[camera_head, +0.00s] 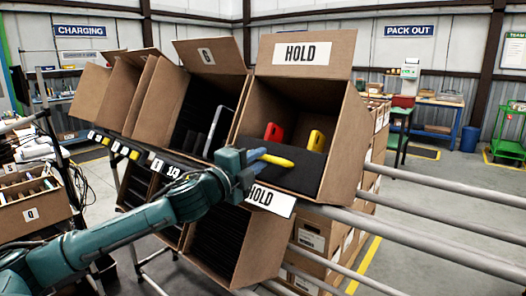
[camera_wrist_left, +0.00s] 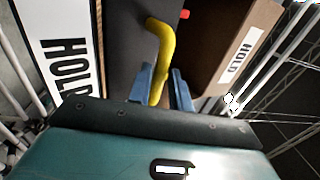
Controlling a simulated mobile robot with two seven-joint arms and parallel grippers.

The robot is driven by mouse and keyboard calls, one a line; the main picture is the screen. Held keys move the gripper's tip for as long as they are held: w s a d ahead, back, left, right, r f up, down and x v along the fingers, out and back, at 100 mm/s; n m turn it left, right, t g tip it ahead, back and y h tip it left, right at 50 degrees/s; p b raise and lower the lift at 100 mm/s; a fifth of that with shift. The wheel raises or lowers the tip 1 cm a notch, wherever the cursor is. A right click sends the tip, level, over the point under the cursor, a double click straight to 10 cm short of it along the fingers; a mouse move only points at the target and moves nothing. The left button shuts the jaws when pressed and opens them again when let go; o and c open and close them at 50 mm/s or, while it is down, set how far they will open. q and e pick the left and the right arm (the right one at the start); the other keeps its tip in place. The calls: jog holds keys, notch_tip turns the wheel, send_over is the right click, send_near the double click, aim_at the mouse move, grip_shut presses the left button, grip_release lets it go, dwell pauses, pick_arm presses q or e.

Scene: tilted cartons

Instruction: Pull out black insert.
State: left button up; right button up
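The black insert (camera_head: 290,170) is a dark panel inside the tilted HOLD carton (camera_head: 347,140), and part of its left side is hidden by my gripper. It also shows in the left wrist view (camera_wrist_left: 128,42). My left gripper (camera_head: 256,160) is at the carton's front, over the insert's left part. Its two blue fingers (camera_wrist_left: 165,80) lie on either side of a bent yellow piece (camera_wrist_left: 166,50) and look closed on it. In the head view this yellow piece (camera_head: 278,160) sticks out to the right. Whether it is attached to the insert is unclear. My right gripper is not in view.
A red piece (camera_head: 273,132) and another yellow piece (camera_head: 316,140) stand at the insert's back edge. The G carton (camera_head: 188,105) is close on the left. Rails (camera_head: 440,242) run to the right. A HOLD label (camera_head: 270,200) is on the carton's front.

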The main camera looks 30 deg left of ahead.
pick_arm(q)
jog(key=shift+w+d+r+p, duration=0.1)
jog(key=shift+w+p, duration=0.25)
jog(key=shift+w, duration=0.9)
grip_shut()
